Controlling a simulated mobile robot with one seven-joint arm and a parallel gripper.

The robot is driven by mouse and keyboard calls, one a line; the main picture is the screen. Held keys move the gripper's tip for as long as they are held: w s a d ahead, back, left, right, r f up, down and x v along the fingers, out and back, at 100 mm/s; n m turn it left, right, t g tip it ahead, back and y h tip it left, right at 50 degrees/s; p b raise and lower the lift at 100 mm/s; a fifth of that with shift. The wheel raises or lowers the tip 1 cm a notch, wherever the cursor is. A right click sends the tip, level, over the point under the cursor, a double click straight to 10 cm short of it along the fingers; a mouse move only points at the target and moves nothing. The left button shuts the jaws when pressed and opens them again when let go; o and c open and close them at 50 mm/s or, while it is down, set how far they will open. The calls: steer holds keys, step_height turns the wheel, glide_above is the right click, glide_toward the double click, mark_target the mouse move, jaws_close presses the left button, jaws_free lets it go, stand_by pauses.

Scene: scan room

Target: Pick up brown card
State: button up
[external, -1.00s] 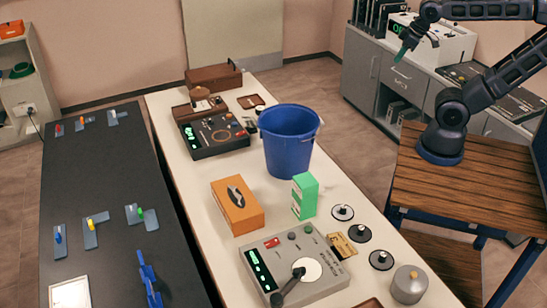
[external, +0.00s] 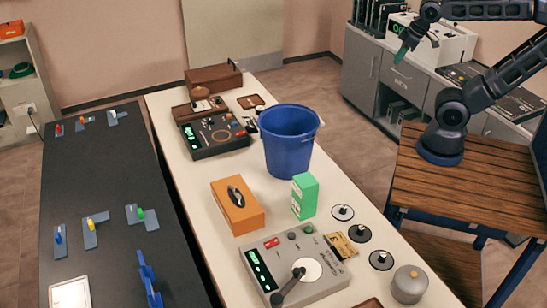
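A small brown card (external: 341,245) with dark markings lies at the right edge of the grey control box, on the white table (external: 230,258) near its front. It looks tilted or partly resting on the box; I cannot tell which. My gripper (external: 402,52) hangs high at the upper right, in front of the grey cabinets, far from the card. Its greenish fingers point down and left. They are too small to show whether they are open or shut, and I see nothing held.
The grey control box (external: 262,242) with a black lever stands left of the card. Black discs (external: 357,233) and a grey metal cylinder (external: 409,284) stand to its right. A green box (external: 305,195), an orange tissue box (external: 236,206) and a tall blue bin (external: 288,150) stand farther back.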

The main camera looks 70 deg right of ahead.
steer(key=o, duration=1.4)
steer(key=shift+o, duration=0.2)
steer(key=shift+w, duration=0.1)
